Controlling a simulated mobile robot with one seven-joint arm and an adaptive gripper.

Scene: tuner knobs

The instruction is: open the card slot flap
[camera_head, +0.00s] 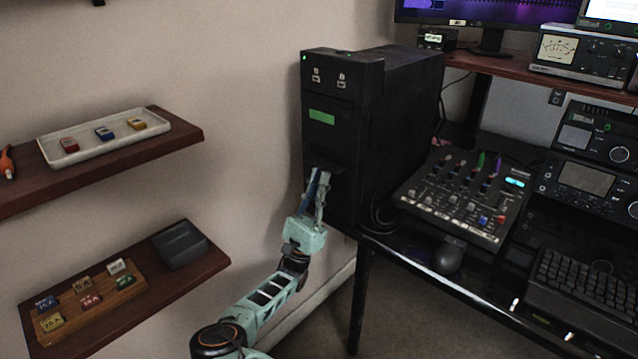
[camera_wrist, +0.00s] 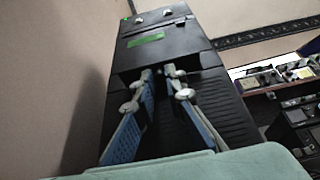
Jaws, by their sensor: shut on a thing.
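The black tower case (camera_head: 405,110) stands at the left end of the desk, with a green label (camera_head: 322,117) on its front. The label also shows in the wrist view (camera_wrist: 146,40). The card slot flap is in the dark front below the label; its outline is hard to tell from the case. My gripper (camera_head: 322,174) is at the lower front of the tower. In the wrist view its fingertips (camera_wrist: 157,76) reach into a dark recess below the label and are shut on the flap, with a narrow gap between them. The fingers partly hide the recess.
Left of my arm, an upper shelf holds a white tray (camera_head: 70,157) with small coloured pieces. A lower shelf holds a wooden card board (camera_head: 103,304) and a grey box (camera_head: 180,245). A mixer (camera_head: 465,195) lies on the desk right of the tower.

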